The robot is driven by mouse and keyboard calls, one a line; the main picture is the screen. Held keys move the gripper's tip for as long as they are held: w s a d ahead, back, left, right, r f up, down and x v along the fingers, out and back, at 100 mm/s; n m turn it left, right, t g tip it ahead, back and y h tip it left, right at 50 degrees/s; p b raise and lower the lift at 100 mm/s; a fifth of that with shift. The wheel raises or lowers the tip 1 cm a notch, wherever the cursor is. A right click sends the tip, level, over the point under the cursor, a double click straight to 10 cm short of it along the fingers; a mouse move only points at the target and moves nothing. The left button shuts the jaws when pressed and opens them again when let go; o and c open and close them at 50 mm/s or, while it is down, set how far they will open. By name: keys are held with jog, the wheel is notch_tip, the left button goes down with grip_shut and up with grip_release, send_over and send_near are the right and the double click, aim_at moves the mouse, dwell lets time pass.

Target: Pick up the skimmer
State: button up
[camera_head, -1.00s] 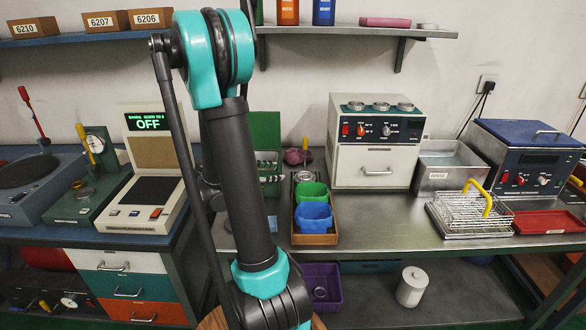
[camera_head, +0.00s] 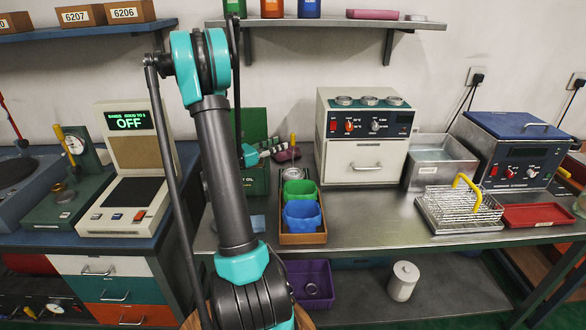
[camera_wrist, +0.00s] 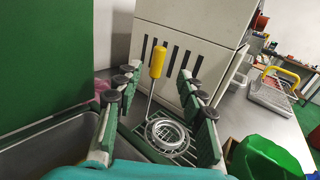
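The skimmer has a yellow handle and a thin metal shank, and it leans upright in the wrist view (camera_wrist: 157,62). Its lower end meets metal rings and a wire grid, and I cannot tell exactly where it ends. In the head view its yellow handle (camera_head: 293,140) shows behind the bins, in front of the pink object. My gripper (camera_wrist: 160,88) is open, with a green finger on each side of the skimmer in the wrist view. No contact shows. In the head view my gripper (camera_head: 267,151) is seen from the side, in front of the green box.
A green box (camera_head: 255,125) and the cream oven (camera_head: 360,150) flank the spot. A green bin (camera_head: 300,189) and a blue bin (camera_head: 303,215) stand in a wooden tray in front. A wire basket (camera_head: 460,205) stands at the right. The steel bench between is clear.

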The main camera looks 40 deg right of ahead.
aim_at(292, 144)
jog(key=d, duration=0.8)
jog(key=shift+s+r, duration=0.15)
jog(key=shift+r, duration=0.05)
jog(key=shift+c, duration=0.4)
grip_shut()
